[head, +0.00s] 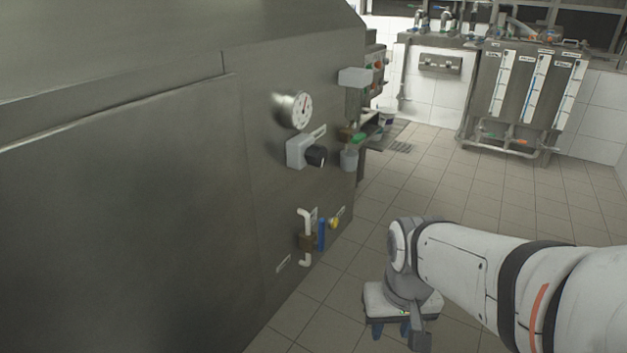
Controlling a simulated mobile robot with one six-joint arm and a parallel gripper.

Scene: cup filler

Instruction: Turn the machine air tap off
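The air tap sits low on the machine's steel side panel, in a white pipe with a brown valve body (306,242). Its blue lever (321,235) stands upright, about parallel to the pipe. My gripper (390,330) is to the right of the tap and lower in the picture, over the tiled floor and apart from the machine. Its two blue fingertips point down with a gap between them, and nothing shows between them.
Above the tap are a round gauge (302,111) and a grey box with a black knob (316,156). A yellow fitting (334,222) is right of the lever. A tank unit (525,95) stands at the back right. Tiled floor (450,180) between is clear.

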